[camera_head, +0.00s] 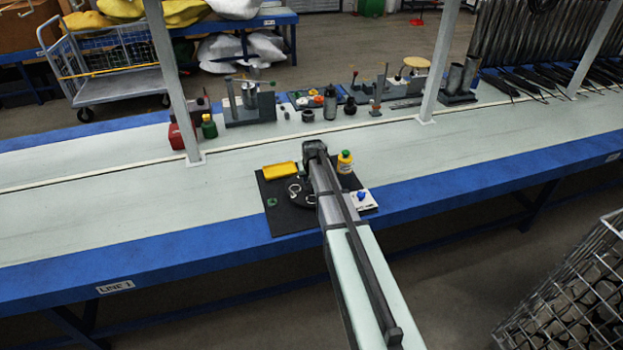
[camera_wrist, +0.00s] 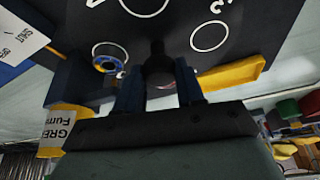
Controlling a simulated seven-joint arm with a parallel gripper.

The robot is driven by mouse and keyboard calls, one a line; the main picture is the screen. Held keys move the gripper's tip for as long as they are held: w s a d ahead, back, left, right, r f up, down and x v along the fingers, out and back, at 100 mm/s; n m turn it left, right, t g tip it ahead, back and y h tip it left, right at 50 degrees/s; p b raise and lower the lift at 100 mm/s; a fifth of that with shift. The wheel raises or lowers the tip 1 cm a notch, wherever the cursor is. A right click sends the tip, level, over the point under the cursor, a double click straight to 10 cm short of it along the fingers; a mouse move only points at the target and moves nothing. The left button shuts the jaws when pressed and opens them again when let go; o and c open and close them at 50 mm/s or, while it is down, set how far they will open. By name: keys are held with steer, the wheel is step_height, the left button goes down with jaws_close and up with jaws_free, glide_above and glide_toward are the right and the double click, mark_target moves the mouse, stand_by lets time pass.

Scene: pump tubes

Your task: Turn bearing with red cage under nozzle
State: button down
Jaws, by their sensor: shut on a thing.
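A round dark plate (camera_head: 300,200) with white ring outlines lies on a black mat (camera_head: 284,223). The plate also shows in the wrist view (camera_wrist: 185,42). My gripper (camera_head: 314,150) is over the mat's far part. In the wrist view its two blue-grey fingers (camera_wrist: 160,88) are shut on a dark knob (camera_wrist: 158,65) that stands up at the plate's edge. A bearing with a blue cage (camera_wrist: 107,58) sits in one outline. I cannot make out a bearing with a red cage; a faint reddish glint shows between the fingers. The nozzle cannot be told apart.
A yellow tray (camera_head: 280,170) lies on the mat's far left. A yellow grease bottle (camera_head: 345,163) stands close right of my gripper. A white card (camera_head: 363,201) with a blue item is at the right. A small green ring (camera_head: 271,202) lies left. The bench's left is clear.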

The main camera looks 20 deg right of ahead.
steer(key=shift+w+a+m+h, duration=0.15)
steer(key=shift+m+h, duration=0.65)
steer(key=shift+m, duration=1.2)
steer(key=shift+m+g+h, duration=0.5)
steer(key=shift+m+g, duration=0.2)
steer(key=shift+m, duration=1.2)
steer(key=shift+w+a+m+g+h, duration=0.1)
steer(key=shift+m+g+h, duration=0.4)
steer(key=shift+m, duration=1.4)
steer(key=shift+m+g, duration=0.7)
steer(key=shift+m, duration=1.2)
steer(key=c, duration=0.7)
jaws_free()
